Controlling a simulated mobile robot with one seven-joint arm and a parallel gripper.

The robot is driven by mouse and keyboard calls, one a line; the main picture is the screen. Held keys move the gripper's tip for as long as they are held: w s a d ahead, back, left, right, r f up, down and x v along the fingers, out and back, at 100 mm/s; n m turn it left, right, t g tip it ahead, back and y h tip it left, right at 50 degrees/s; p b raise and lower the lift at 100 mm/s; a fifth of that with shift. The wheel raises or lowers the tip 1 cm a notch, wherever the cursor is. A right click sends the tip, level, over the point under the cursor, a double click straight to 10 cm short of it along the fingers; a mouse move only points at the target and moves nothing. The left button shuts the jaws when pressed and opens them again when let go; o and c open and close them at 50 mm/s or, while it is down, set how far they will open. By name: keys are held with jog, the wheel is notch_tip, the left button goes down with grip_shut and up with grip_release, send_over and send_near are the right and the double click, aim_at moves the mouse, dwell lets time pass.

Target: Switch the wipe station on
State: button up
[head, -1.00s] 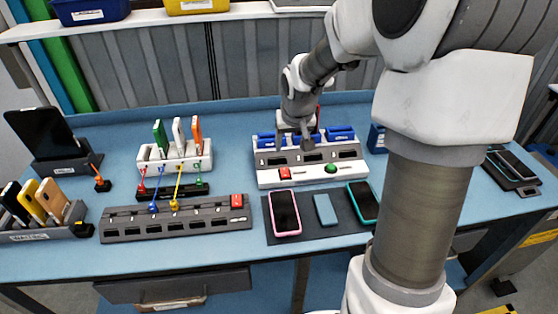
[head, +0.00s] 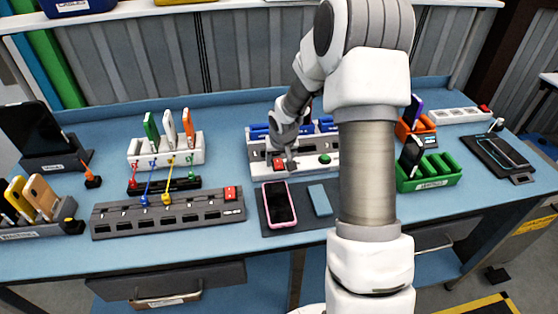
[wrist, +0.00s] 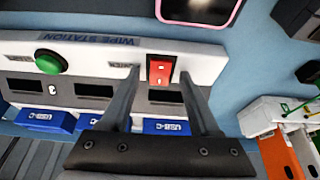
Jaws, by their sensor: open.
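The wipe station (head: 257,166) is a white box on the blue table, with blue USB-C sockets (head: 326,124) along its back. A red rocker switch (head: 279,163) is at its front left and a green button (head: 324,159) is to the right. In the wrist view, the "WIPE STATION" label (wrist: 98,40) reads upside down, and the red switch (wrist: 160,68) shows between my fingertips. My gripper (head: 284,160) is open and empty, close to the switch. Its fingers (wrist: 159,78) lie either side of the switch; I cannot tell whether they touch the station.
A pink-rimmed phone (head: 280,204) and a blue-grey slab (head: 320,200) lie on a dark mat in front. A grey strip (head: 166,224) with its own red switch (head: 231,193) is to the left. A white rack (head: 167,158) stands behind it, and a green rack (head: 430,182) stands right.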

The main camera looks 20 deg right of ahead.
grip_shut()
dwell(0.3)
jog(key=shift+p, duration=0.4)
jog(key=shift+w+r+g+p, duration=0.15)
jog(key=shift+r+g+p, duration=0.15)
jog(key=shift+g+p, duration=0.6)
jog(key=p, duration=0.2)
jog(key=shift+w+g+p, duration=0.2)
jog(key=shift+g+p, duration=0.1)
jog(key=shift+w+d+f+g+y+p, duration=0.15)
jog(key=shift+g+y+p, duration=0.1)
jog(key=shift+g, duration=0.2)
jog(key=shift+w+a+f+g+y+p, duration=0.15)
jog(key=shift+g+p, duration=0.1)
jog(key=shift+g, duration=0.2)
jog(key=shift+s+d, duration=0.1)
